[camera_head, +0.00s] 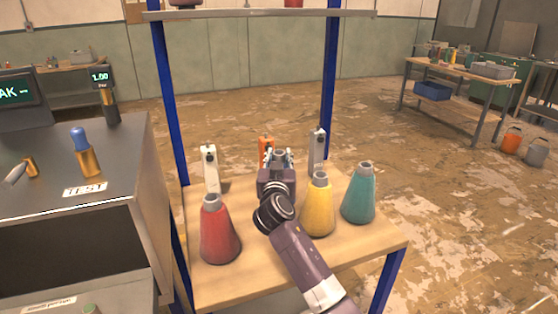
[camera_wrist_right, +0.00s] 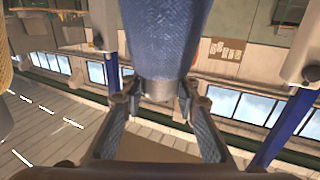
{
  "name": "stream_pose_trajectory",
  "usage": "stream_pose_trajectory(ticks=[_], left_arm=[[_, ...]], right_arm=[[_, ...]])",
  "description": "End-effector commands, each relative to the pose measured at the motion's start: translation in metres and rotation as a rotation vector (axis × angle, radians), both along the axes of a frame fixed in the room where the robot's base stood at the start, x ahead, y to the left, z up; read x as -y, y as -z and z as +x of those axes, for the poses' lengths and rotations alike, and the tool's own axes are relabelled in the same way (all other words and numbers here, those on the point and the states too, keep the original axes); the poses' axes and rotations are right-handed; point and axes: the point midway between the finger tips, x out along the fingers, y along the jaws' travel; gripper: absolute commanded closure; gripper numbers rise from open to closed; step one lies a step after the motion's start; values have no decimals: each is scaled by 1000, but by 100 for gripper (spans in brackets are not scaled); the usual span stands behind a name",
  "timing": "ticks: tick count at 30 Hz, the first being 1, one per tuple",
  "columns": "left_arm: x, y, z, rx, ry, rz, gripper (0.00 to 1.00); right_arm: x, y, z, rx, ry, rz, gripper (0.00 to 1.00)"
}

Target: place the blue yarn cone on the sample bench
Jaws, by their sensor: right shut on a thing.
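The blue yarn cone (camera_wrist_right: 165,35) fills the top middle of the right wrist view, with its grey tip between my fingers. My right gripper (camera_wrist_right: 155,95) is shut on that tip. In the head view my right gripper (camera_head: 279,156) is over the back middle of the wooden shelf, between the red and yellow cones. There it hides the blue body of the cone, and only a grey tip shows between the fingers. Which surface is the sample bench is not marked; a workbench (camera_head: 462,70) stands at the far right. My left gripper is out of view.
The wooden shelf (camera_head: 245,285) also holds a red cone (camera_head: 219,235), a yellow cone (camera_head: 318,212), a teal cone (camera_head: 359,198) and an orange item behind. Blue posts and an upper shelf (camera_head: 260,14) frame it. A cabinet labelled TEST (camera_head: 85,188) adjoins at left. Open floor lies right.

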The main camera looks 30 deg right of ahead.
Motion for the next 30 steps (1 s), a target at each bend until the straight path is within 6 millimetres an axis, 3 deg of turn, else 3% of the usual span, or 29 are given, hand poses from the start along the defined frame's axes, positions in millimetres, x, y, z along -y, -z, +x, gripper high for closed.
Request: stream_pose_trajectory(ticks=[3,14,15,19,30], left_arm=[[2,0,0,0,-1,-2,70],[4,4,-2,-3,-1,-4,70],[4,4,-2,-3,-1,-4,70],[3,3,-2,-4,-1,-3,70],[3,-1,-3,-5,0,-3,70]], right_arm=[[0,9,0,3,-2,-4,100],[0,13,0,5,-1,-3,100],[0,14,0,2,-1,-1,70],[0,14,0,1,-1,-1,55],[0,10,0,0,-1,-1,54]])
